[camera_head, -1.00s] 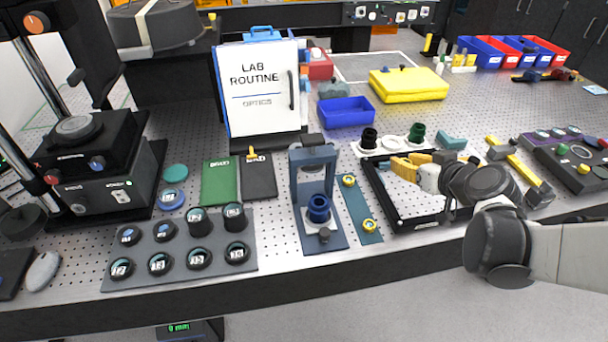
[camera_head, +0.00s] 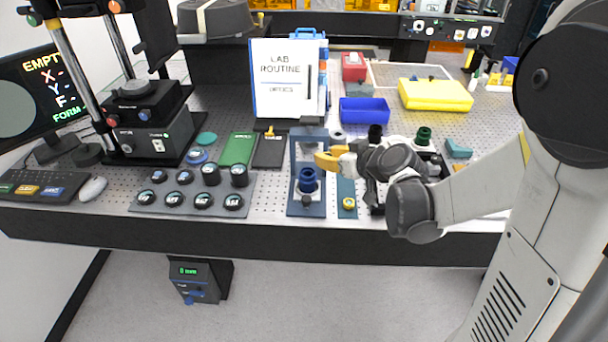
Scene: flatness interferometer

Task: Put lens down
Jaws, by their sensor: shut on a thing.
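My gripper (camera_head: 329,160) has yellow fingers pointing left, at the right edge of the blue upright stand (camera_head: 306,150). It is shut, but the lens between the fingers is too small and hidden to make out. A small grey round piece (camera_head: 337,134) shows just behind the fingers; I cannot tell whether it is held. The stand carries a dark blue round holder (camera_head: 307,182) low at its front. Several dark round lens mounts with white labels sit on a grey tray (camera_head: 191,215) to the left.
A narrow teal plate (camera_head: 347,190) with a yellow ring lies right of the stand. A black frame (camera_head: 376,208) is partly behind my arm. A green booklet (camera_head: 238,149), a white sign (camera_head: 284,80), a blue bin (camera_head: 364,110) and a yellow box (camera_head: 435,95) stand around.

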